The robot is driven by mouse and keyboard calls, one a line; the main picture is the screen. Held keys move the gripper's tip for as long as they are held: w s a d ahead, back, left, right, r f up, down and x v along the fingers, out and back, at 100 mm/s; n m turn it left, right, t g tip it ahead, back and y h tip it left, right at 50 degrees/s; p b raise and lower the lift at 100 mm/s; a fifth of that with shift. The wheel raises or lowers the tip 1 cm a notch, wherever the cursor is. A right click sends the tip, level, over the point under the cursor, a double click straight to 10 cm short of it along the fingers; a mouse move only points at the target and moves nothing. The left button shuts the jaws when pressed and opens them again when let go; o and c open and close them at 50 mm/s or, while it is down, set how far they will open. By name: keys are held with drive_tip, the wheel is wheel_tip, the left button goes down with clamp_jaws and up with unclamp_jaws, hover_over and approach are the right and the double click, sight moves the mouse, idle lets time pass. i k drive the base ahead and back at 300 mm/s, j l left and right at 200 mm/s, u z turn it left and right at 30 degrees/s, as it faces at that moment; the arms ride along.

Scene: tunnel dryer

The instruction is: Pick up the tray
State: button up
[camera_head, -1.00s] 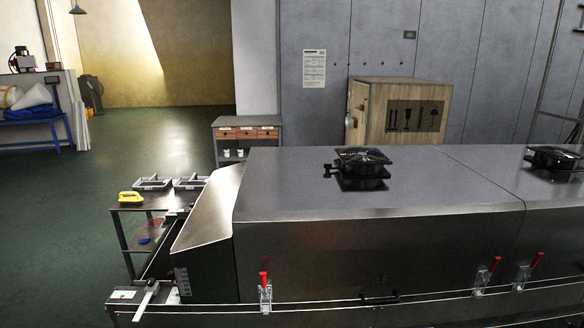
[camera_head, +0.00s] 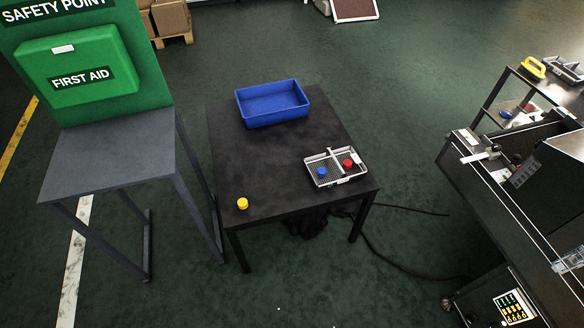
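A small wire-mesh tray (camera_head: 321,183) with a raised bar handle across its middle sits on a black table, near the table's front right corner. A blue round piece (camera_head: 322,172) lies in its left half and a red round piece (camera_head: 348,163) in its right half. A larger blue plastic bin (camera_head: 271,121) stands at the back of the same table. A yellow round piece (camera_head: 243,203) lies at the table's front left corner. My gripper is not in view, so its state is hidden.
The black table (camera_head: 262,163) has clear room in its middle. A grey stand (camera_head: 112,150) with a green first aid box (camera_head: 64,70) is close on its left. The dryer's conveyor end (camera_head: 500,195) stands to the right. A black cable (camera_head: 400,252) lies on the floor between.

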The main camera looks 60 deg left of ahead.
sight(331, 161)
drive_tip(key=u, duration=1.8)
